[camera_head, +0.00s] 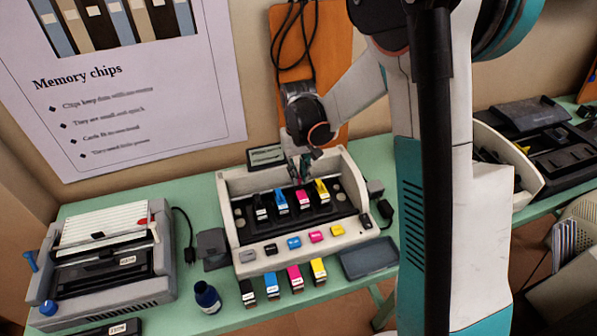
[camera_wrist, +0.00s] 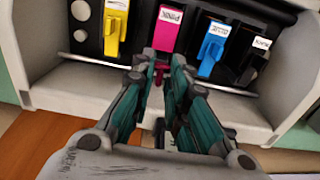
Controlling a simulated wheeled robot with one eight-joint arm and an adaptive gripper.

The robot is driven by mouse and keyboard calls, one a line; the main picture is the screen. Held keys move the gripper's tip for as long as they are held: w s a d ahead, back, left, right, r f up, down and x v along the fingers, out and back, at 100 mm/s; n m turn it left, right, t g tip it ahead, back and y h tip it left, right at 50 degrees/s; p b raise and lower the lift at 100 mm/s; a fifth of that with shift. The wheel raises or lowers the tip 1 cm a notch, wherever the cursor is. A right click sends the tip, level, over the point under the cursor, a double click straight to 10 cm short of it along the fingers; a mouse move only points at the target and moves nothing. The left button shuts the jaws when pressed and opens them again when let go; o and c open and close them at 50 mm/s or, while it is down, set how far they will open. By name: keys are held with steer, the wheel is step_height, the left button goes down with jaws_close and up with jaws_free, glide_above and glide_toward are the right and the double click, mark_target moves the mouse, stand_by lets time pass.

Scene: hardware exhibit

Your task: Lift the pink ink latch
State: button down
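The printer (camera_head: 241,213) stands on the green table with black, blue, pink and yellow cartridges in its dark bay. The pink cartridge (camera_head: 303,199) is third from the left there; in the wrist view the pink cartridge (camera_wrist: 168,29) is upper centre with a white label. The small pink latch (camera_wrist: 159,71) shows below it, between my fingertips. My gripper (camera_wrist: 160,64) is open, with one finger on each side of the latch and a gap between them. Whether either finger touches it I cannot tell. In the head view my gripper (camera_head: 301,172) is at the back of the bay.
In the wrist view the yellow cartridge (camera_wrist: 115,29) is left of the pink one and the blue cartridge (camera_wrist: 211,49) is right of it. Several spare cartridges (camera_head: 294,277) stand before the printer. Another machine (camera_head: 100,258) is at left and a blue bottle (camera_head: 207,297) near the front edge.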

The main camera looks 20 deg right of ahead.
steer(key=shift+w+f+g+b, duration=0.1)
steer(key=shift+w+g+b, duration=0.1)
steer(key=shift+w+g, duration=0.45)
steer(key=shift+w+g+b, duration=0.2)
steer(key=shift+g, duration=0.75)
steer(key=shift+w+f+g+b, duration=0.1)
steer(key=shift+w+g+b, duration=0.1)
steer(key=shift+w+g, duration=0.45)
steer(key=shift+s, duration=0.25)
steer(key=c, duration=1.8)
jaws_free()
steer(key=shift+r, duration=0.1)
steer(key=v, duration=1.2)
steer(key=shift+w, duration=0.15)
